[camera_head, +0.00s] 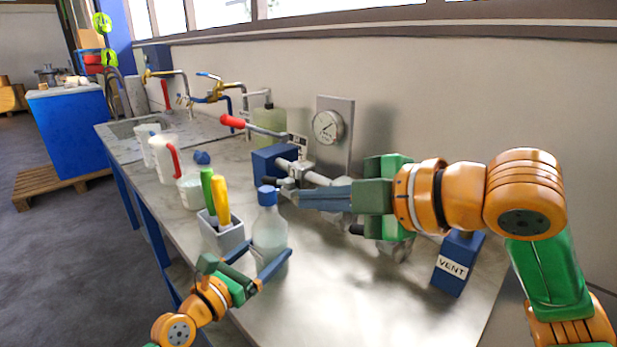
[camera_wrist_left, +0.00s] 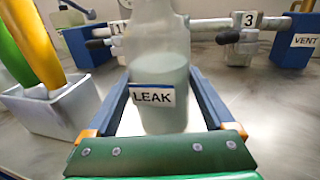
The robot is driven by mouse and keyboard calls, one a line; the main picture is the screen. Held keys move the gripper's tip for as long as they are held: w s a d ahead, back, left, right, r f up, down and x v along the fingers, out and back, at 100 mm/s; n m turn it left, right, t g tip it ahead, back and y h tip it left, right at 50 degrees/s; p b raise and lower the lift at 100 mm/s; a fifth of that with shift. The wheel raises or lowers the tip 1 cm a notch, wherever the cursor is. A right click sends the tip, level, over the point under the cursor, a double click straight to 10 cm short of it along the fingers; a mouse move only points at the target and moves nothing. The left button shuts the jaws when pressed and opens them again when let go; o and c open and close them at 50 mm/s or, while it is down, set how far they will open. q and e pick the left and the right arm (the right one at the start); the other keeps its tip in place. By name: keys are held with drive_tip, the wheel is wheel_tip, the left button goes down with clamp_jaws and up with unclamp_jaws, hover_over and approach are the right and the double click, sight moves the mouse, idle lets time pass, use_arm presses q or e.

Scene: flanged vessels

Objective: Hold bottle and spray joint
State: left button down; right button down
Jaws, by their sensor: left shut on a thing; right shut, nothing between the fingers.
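The clear spray bottle (camera_head: 268,222) with a blue cap and pale liquid stands upright near the front edge of the bench. My left gripper (camera_head: 269,248) is shut around its lower body. In the left wrist view the bottle (camera_wrist_left: 160,50) shows a LEAK label between the two blue fingers (camera_wrist_left: 160,92). A grey pipe (camera_head: 310,175) with joints runs behind it; numbered tags, one reading 3, show in the left wrist view (camera_wrist_left: 246,20). My right gripper (camera_head: 290,196) is shut and empty, beside the pipe near the blue block. The arm hides much of the pipe.
A grey holder (camera_head: 221,237) with green and yellow handles stands left of the bottle. A blue block (camera_head: 268,160) and a blue VENT block (camera_head: 458,265) stand at the pipe's ends. A round gauge (camera_head: 328,126) is behind. The bench front right (camera_head: 350,300) is clear.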

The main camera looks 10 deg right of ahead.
use_arm(q)
drive_tip(key=shift+f, duration=0.15)
unclamp_jaws()
